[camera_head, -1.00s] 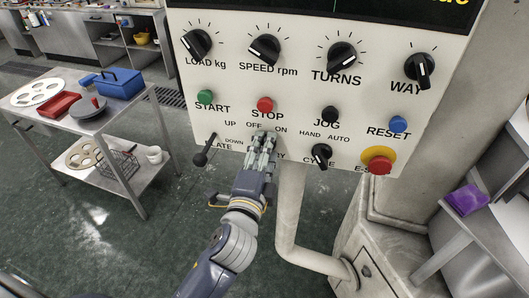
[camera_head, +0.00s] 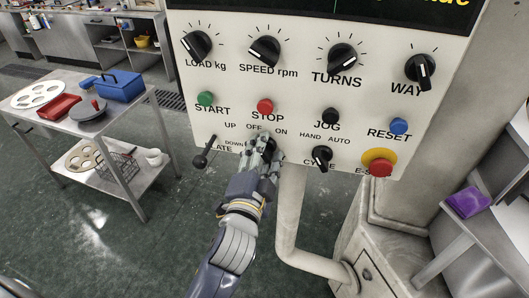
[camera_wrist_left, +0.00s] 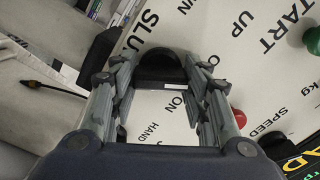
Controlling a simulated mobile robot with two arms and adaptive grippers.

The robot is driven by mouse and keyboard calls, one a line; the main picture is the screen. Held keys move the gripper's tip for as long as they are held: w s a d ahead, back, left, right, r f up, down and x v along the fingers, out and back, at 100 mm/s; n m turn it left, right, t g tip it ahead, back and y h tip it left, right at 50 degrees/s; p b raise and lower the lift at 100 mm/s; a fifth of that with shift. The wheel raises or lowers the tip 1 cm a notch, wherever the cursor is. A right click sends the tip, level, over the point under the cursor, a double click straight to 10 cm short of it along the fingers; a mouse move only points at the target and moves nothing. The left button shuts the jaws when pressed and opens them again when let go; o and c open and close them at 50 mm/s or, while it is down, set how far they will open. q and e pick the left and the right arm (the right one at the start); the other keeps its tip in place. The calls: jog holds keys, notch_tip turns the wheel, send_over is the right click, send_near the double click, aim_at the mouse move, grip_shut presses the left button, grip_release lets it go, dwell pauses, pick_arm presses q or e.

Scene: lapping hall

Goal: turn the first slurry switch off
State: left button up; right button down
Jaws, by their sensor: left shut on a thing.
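The slurry switch is a black rotary knob (camera_wrist_left: 160,66) on the pale control panel (camera_head: 226,125), below the OFF and ON labels. In the head view my left gripper (camera_head: 263,152) covers most of this knob and part of its label. In the left wrist view the two fingers of the left gripper (camera_wrist_left: 163,92) stand on either side of the knob, closed on it, with the letters SLU beside it. I cannot tell for sure which label the knob points at. My right gripper is in neither view.
The black CYCLE knob (camera_head: 321,157) and red emergency stop (camera_head: 380,166) sit to the right. A black lever (camera_head: 204,152) sticks out at left. The red STOP button (camera_head: 265,106) is above. A grey pipe (camera_head: 291,215) runs below the panel. A trolley (camera_head: 125,125) stands left.

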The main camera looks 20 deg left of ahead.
pick_arm(q)
jog(key=o, duration=1.1)
jog(key=shift+c, duration=0.2)
jog(key=shift+s, duration=0.1)
jog(key=s, duration=0.7)
jog(key=shift+s+d, duration=0.15)
jog(key=shift+d, duration=0.1)
